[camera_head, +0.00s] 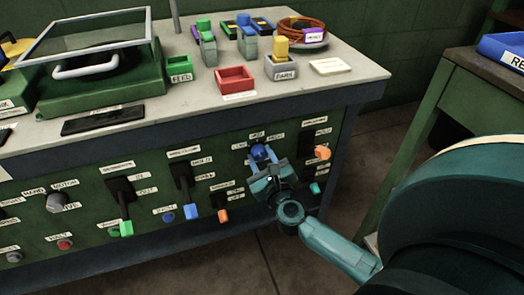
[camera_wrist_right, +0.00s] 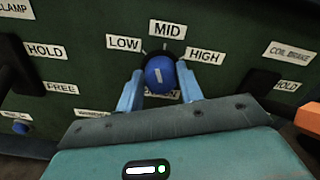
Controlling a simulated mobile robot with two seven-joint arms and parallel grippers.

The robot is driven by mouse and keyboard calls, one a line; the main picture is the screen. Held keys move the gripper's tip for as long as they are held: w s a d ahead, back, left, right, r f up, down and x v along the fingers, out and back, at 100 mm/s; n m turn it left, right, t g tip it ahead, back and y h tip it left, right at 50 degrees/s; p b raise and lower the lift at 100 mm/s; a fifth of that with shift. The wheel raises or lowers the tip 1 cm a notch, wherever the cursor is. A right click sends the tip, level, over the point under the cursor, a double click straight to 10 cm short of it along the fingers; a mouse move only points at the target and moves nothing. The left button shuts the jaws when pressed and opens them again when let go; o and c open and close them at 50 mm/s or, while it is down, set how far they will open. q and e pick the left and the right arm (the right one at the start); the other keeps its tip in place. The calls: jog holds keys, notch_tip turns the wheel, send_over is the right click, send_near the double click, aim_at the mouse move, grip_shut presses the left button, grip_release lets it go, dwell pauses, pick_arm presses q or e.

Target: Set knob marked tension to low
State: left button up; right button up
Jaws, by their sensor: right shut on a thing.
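A round blue knob (camera_wrist_right: 160,76) with a short white mark sits on the dark green panel, ringed by LOW (camera_wrist_right: 123,43), MID (camera_wrist_right: 167,30) and HIGH (camera_wrist_right: 205,56) labels. The white mark stands nearly upright, roughly in line with MID. A label below the knob is mostly hidden. In the head view the knob (camera_head: 262,152) is at the right part of the bench front. My right gripper (camera_wrist_right: 160,88) is shut on it, one finger on each side. My left gripper is not in view.
Lever switches flank the knob: an orange-tipped one (camera_head: 321,153) to the right, a blue-tipped one (camera_head: 190,211) to the left. A grey knob (camera_head: 57,202) is at far left. The benchtop (camera_head: 196,117) holds coloured blocks and trays.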

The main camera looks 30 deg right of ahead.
jog(key=n+p, duration=0.2)
jog(key=n, duration=0.1)
jog(key=shift+a+n, duration=0.1)
jog(key=shift+n, duration=0.3)
jog(key=shift+n+p, duration=0.55)
jog(key=shift+n, duration=0.15)
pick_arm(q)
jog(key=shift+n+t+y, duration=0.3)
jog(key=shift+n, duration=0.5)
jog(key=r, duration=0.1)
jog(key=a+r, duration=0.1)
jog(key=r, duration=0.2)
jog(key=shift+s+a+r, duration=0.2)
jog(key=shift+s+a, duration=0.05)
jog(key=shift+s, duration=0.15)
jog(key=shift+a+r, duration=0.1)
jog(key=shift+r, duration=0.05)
pick_arm(e)
jog(key=shift+f+n, duration=0.1)
jog(key=shift+n, duration=0.2)
jog(key=o, duration=1)
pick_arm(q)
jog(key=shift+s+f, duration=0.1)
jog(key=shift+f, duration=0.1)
